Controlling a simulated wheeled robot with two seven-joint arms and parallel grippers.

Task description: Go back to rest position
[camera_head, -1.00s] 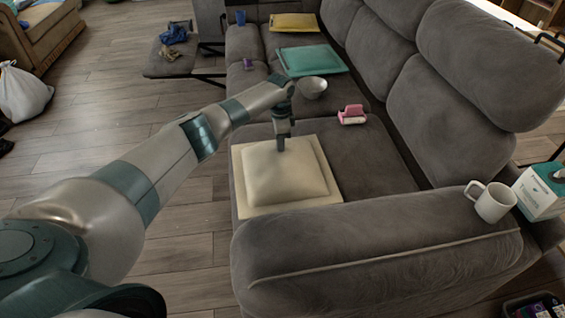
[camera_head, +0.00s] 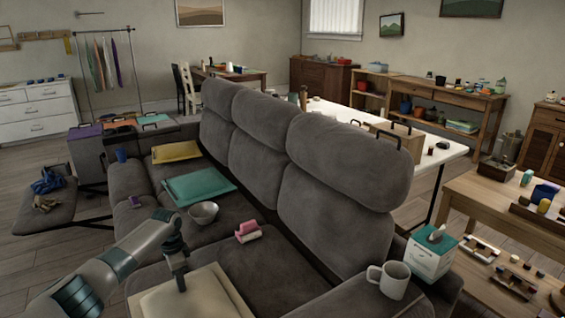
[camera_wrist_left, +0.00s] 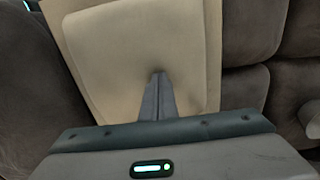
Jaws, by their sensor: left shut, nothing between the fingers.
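My left arm comes in from the lower left, over the grey sofa (camera_head: 262,255). My left gripper (camera_head: 181,286) points down at the cream cushion (camera_head: 208,300) on the near seat. Its fingers are shut and hold nothing. In the left wrist view the shut fingers (camera_wrist_left: 158,85) are in front of the cream cushion (camera_wrist_left: 120,60); whether the tips touch it I cannot tell. The bottom of the cushion is cut off in the head view. My right gripper is not in view.
On the sofa lie a grey bowl (camera_head: 203,213), a pink object (camera_head: 248,231), a teal cushion (camera_head: 198,185) and a yellow cushion (camera_head: 177,152). Tables (camera_head: 505,198) stand behind the sofa.

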